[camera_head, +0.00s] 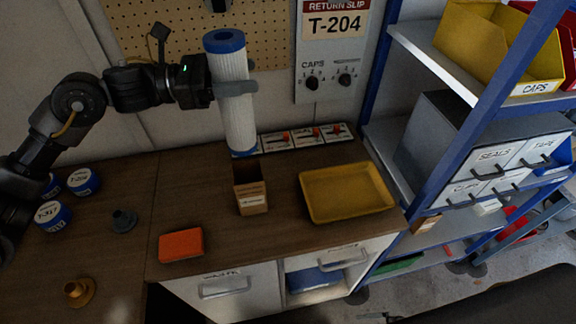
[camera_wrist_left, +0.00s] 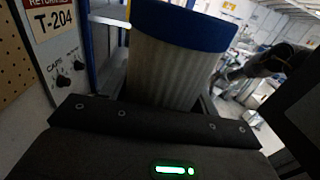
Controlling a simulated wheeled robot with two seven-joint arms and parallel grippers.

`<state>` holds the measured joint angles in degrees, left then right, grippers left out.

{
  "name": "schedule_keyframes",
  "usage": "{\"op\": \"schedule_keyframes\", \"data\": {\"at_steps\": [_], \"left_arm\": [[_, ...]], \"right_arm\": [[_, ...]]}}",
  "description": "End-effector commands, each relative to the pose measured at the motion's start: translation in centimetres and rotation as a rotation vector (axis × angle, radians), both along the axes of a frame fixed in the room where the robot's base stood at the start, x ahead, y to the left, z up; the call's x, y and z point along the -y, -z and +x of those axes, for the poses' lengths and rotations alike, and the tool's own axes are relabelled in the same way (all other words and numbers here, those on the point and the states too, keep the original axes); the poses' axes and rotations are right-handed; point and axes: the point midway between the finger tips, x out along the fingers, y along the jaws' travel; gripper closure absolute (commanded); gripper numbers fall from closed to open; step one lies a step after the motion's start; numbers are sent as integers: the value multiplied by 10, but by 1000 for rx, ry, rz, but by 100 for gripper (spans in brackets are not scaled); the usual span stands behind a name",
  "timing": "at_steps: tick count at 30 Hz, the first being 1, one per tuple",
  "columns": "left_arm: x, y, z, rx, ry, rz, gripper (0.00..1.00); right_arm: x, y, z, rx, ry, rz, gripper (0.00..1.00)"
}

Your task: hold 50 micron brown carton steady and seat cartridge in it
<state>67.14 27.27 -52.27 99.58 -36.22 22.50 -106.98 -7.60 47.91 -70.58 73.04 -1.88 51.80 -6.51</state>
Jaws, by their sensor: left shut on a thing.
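The cartridge (camera_head: 237,125) is a tall white pleated cylinder with blue end caps. My left gripper (camera_head: 238,88) is shut on its upper part and holds it nearly upright, tilted slightly. The left wrist view shows the white pleats and blue cap of the cartridge (camera_wrist_left: 165,70) up close. The carton is small, open at the top, and stands upright on the wooden bench with a white label low on its front. My right gripper is not recognisable in either view.
A yellow tray (camera_head: 346,218) lies right of the carton. An orange block (camera_head: 181,245) lies front left. Cards with red parts (camera_head: 308,135) line the back. A blue-framed shelf (camera_head: 440,165) rises at right.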

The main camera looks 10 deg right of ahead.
Motion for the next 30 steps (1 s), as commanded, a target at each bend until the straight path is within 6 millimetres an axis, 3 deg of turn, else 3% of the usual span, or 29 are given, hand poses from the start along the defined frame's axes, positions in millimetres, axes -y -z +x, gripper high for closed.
{"op": "schedule_keyframes", "data": {"at_steps": [3,5,6,14,18,24,27,30], "left_arm": [[0,-1,0,1,-1,-1,84],[0,-1,0,1,-1,-1,84],[-1,-1,0,1,-1,-1,84],[-1,-1,0,1,-1,-1,84],[0,-1,0,1,-1,-1,84],[0,-1,0,1,0,-1,84],[0,0,0,1,-1,-1,84],[0,-1,0,1,-1,-1,84]], "right_arm": [[15,-48,-45,-28,-117,134,5],[23,-76,-57,-27,-161,209,5],[25,-98,-53,1,-184,264,5],[4,-189,62,402,-222,415,5],[-8,-247,116,641,-245,472,5],[-26,-328,168,902,-286,558,5],[-48,-358,197,879,-304,616,5],[-74,-361,229,691,-299,645,5]]}}
